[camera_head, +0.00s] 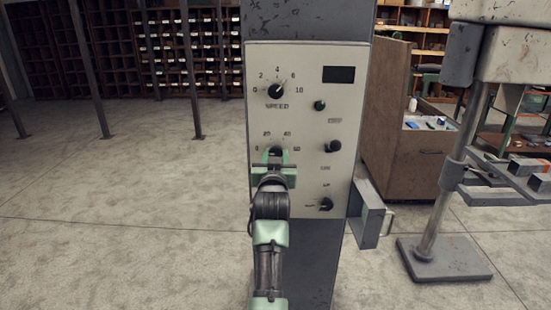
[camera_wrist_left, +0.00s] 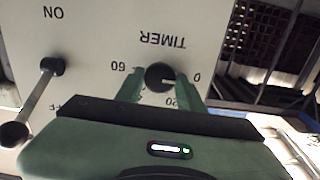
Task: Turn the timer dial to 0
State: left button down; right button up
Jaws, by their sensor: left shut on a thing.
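The timer dial (camera_wrist_left: 160,76) is a round black knob on the pale control panel (camera_head: 312,120). In the wrist view, which shows the panel upside down, a pale pointer mark on the knob points right, towards the printed 0. The 60 is on the other side, and the 20 is partly behind a finger. My left gripper (camera_head: 274,158) is in front of the dial in the head view and hides most of it. In the wrist view its green fingers (camera_wrist_left: 160,90) are on either side of the knob, shut on it. My right gripper is in neither view.
The speed dial (camera_head: 276,91) is above the timer. A dark display (camera_head: 339,74), a green button (camera_head: 319,105) and a black knob (camera_head: 333,146) are on the panel's right side. A lever (camera_wrist_left: 35,95) shows beside the timer in the wrist view. A wooden cabinet (camera_head: 400,155) stands behind.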

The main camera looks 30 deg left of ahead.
pick_arm(q)
jog(key=shift+f+n, duration=0.2)
jog(key=shift+n, duration=0.1)
jog(key=c, duration=0.9)
grip_release()
jog(key=shift+c, duration=0.2)
jog(key=shift+o, duration=0.2)
jog(key=shift+r, duration=0.1)
